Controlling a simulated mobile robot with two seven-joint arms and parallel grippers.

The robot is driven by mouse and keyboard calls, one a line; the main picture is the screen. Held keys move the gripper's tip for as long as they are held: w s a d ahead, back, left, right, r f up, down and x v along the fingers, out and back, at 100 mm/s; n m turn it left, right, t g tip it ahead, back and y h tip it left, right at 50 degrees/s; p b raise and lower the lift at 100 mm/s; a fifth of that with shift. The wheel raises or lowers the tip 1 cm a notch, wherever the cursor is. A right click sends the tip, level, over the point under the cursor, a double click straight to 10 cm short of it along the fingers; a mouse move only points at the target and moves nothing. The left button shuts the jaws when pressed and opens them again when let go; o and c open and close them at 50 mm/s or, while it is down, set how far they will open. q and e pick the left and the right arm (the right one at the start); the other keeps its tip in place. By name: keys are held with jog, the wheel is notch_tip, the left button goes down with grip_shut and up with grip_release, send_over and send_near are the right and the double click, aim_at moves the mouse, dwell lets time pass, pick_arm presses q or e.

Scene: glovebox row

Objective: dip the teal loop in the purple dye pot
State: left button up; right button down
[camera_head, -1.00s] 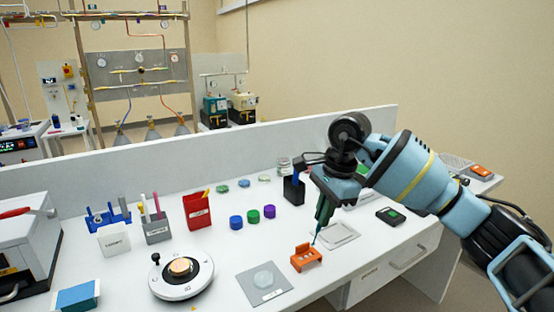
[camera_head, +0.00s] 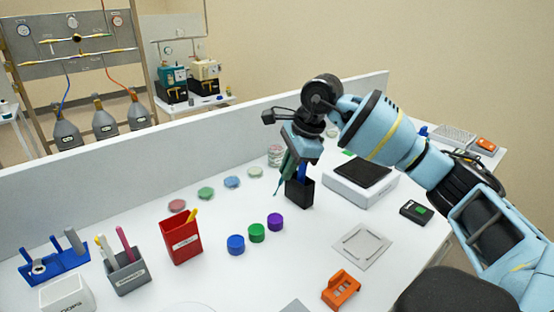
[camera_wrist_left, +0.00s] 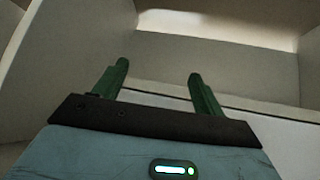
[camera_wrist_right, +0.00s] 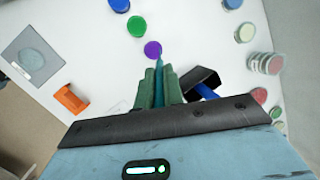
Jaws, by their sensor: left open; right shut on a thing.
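My right gripper (camera_head: 283,178) is shut on the teal loop (camera_wrist_right: 159,78); the loop's thin teal shaft sticks out between the green fingers (camera_wrist_right: 158,90) in the right wrist view. In that view its far end overlaps the purple dye pot (camera_wrist_right: 153,48), but I cannot tell the height between them. My left gripper (camera_wrist_left: 155,85) is open and empty in the left wrist view.
A black box with a blue tool (camera_head: 300,193) stands close beside the right gripper. An orange stand (camera_head: 341,290), a grey square plate (camera_head: 362,246) and a red pen box (camera_head: 180,238) are on the bench. Coloured dishes (camera_head: 206,193) lie behind the pots. The bench in front of the pots is clear.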

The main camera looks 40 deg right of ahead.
jog(key=shift+s, duration=0.15)
jog(key=shift+s+f, duration=0.1)
jog(key=shift+f, duration=0.05)
pick_arm(q)
jog(key=shift+g, duration=0.4)
jog(key=f+b, duration=0.1)
jog(key=s+f+b, duration=0.2)
jog(key=shift+s+d+f, duration=0.15)
jog(key=shift+s+f, duration=0.1)
jog(key=shift+f, duration=0.1)
pick_arm(e)
notch_tip(320, 180, down, 6)
jog(key=shift+r, duration=0.2)
pick_arm(q)
jog(key=shift+s, duration=0.1)
jog(key=shift+s+f, duration=0.2)
jog(key=shift+s, duration=0.2)
jog(key=shift+f, duration=0.1)
pick_arm(e)
jog(key=shift+f, duration=0.2)
